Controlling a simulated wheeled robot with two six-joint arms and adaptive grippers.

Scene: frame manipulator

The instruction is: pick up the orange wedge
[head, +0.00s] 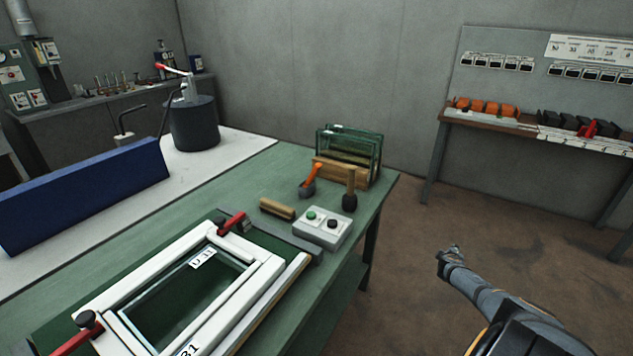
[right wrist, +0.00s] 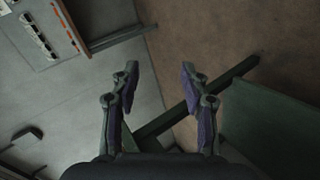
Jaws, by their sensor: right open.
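Several orange blocks (head: 487,108), which look like wedges, sit in a row on the left part of the wall shelf (head: 480,122) at the right of the head view. They are small, so I cannot make out their exact shape. My right gripper (head: 449,260) is below and in front of the shelf, well apart from it. In the right wrist view the gripper (right wrist: 159,78) is open, with nothing between its fingers. The shelf's edge with an orange strip (right wrist: 72,28) shows at that view's upper left. My left gripper is not in view.
A green workbench (head: 345,245) carries a white frame (head: 160,267), a button box (head: 322,229), an orange-handled tool (head: 312,178), a mallet (head: 350,190) and a glass rack (head: 349,150). Black blocks (head: 565,121) share the shelf. The brown floor (head: 410,225) between bench and shelf is clear.

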